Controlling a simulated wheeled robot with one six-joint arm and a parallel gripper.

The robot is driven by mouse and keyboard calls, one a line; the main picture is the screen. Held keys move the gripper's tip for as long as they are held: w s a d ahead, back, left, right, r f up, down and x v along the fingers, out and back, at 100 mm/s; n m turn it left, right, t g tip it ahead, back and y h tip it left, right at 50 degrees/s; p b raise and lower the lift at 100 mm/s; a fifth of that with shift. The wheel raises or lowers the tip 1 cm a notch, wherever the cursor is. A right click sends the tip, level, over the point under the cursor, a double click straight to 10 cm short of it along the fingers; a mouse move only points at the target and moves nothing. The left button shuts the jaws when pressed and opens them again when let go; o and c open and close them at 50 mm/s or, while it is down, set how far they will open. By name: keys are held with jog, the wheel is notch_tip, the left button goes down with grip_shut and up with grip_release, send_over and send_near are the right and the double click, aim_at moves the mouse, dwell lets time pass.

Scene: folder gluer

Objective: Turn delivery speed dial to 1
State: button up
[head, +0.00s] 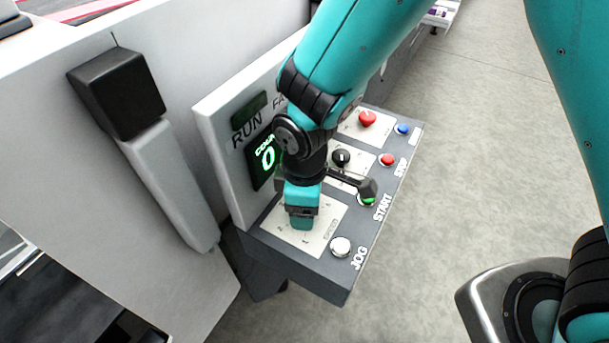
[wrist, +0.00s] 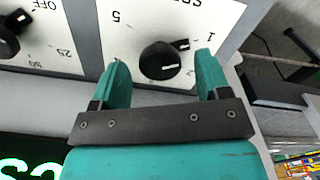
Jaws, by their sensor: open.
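The delivery speed dial (wrist: 160,61) is a round black knob on a white plate (wrist: 150,22) in the wrist view. The plate's lettering is upside down there and partly cut off. A small tab with a white mark points right, roughly towards the 1; another white line on the knob face lies nearer the 2. My gripper (wrist: 160,58) is open, with one teal finger on each side of the knob. I see gaps between knob and fingers; depth is unclear. In the head view my gripper (head: 300,224) is over the plate (head: 325,232) and hides the knob.
A white button (head: 341,247), a red button (head: 387,160), a red emergency knob (head: 367,118) and a blue button (head: 403,129) stand on the console. Another black dial (head: 340,158) is behind my gripper. The upright RUN panel (head: 232,165) rises close on the left.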

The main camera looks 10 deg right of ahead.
notch_tip(320, 180, up, 17)
jog(key=b, duration=0.2)
jog(key=shift+f, duration=0.1)
dwell(0.3)
jog(key=s+d+m+y+b, duration=0.2)
jog(key=s+d+m+y, duration=0.2)
jog(key=s+d+m, duration=0.4)
jog(key=shift+s+d+r, duration=0.2)
jog(key=shift+s+d, duration=0.8)
jog(key=shift+s, duration=0.25)
